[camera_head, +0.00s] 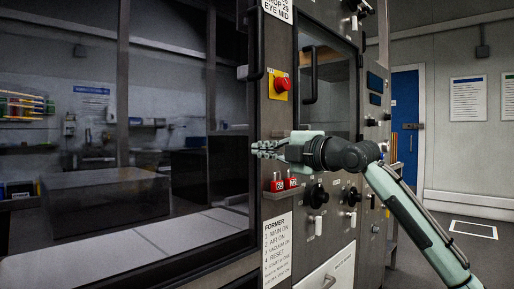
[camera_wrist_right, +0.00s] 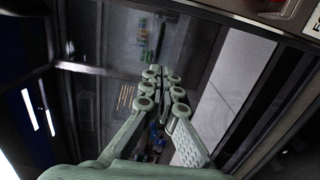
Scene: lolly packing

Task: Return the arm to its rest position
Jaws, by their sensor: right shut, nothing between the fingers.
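My right arm (camera_head: 412,210) comes in from the lower right and reaches left across the front of a machine panel. Its pale green gripper (camera_head: 262,148) points left, in front of the panel edge and glass. The wrist view shows the right gripper (camera_wrist_right: 163,82) with its fingers together and nothing between them. Whether the fingertips touch the glass cannot be told. My left gripper and arm are not in view.
The machine panel carries a red emergency button (camera_head: 281,85), red lockout tags (camera_head: 284,184) and black knobs (camera_head: 317,196) close to the gripper. A large glass door (camera_head: 130,120) fills the left. Open floor (camera_head: 470,255) lies at the right, before a blue door (camera_head: 405,125).

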